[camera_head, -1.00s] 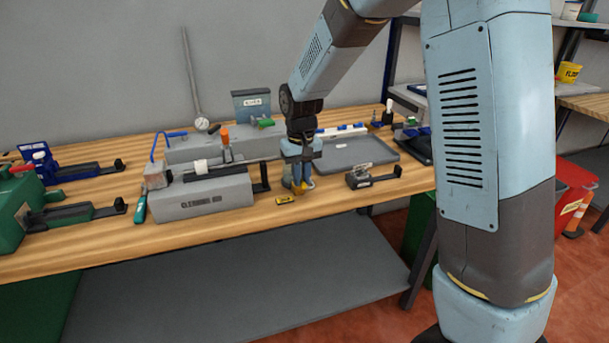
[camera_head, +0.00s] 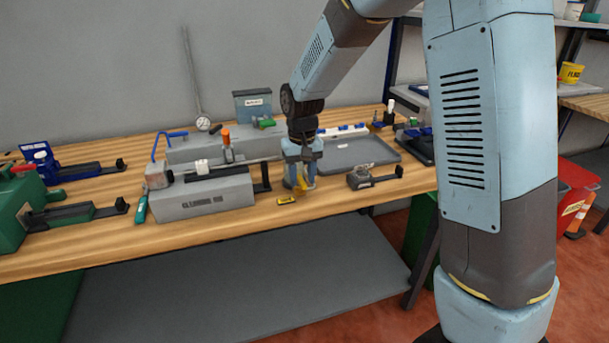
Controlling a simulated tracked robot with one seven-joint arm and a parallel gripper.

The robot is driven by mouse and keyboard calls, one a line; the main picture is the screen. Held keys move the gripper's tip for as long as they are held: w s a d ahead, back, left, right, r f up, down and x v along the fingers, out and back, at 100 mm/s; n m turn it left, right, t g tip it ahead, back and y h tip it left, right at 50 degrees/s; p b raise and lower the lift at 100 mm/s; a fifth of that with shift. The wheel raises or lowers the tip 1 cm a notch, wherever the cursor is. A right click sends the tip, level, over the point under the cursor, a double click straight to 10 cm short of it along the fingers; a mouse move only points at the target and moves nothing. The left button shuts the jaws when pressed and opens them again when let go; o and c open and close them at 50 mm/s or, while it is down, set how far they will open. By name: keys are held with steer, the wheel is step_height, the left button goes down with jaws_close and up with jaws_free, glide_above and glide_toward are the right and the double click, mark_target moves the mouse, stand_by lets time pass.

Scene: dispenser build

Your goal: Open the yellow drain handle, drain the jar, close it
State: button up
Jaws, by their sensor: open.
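My gripper (camera_head: 302,168) points down over the front part of the wooden bench, right of the grey box lettered with "CLEANING". Its jaws are open, but the fingertips are small and hard to make out. A small bluish jar-like vessel (camera_head: 290,180) stands directly below and around the fingers, partly hidden by them. A small yellow piece, apparently the drain handle (camera_head: 300,190), shows low at its front. I cannot tell whether the fingers touch the handle, which way it is turned, or how much liquid is inside.
A small yellow and black item (camera_head: 286,200) lies at the bench front. The grey box (camera_head: 203,200) stands to the left. A small dark clamp-like device (camera_head: 362,178) and a grey tray (camera_head: 360,152) are to the right.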

mark_target(302, 180)
step_height(302, 180, up, 14)
steer(key=shift+f, duration=0.15)
stand_by(0.6)
steer(key=s+d+r+m+t, duration=0.1)
steer(key=s+d+r, duration=0.3)
steer(key=s+d, duration=0.25)
steer(key=s+d+r+t, duration=0.2)
steer(key=s+d+r, duration=0.1)
steer(key=s+d, duration=0.3)
steer(key=s+d+f+m+t, duration=0.1)
steer(key=s+d+m+t, duration=0.1)
steer(key=s+d, duration=0.7)
steer(key=s, duration=0.3)
steer(key=shift+s+t, duration=0.3)
steer(key=shift+s, duration=0.1)
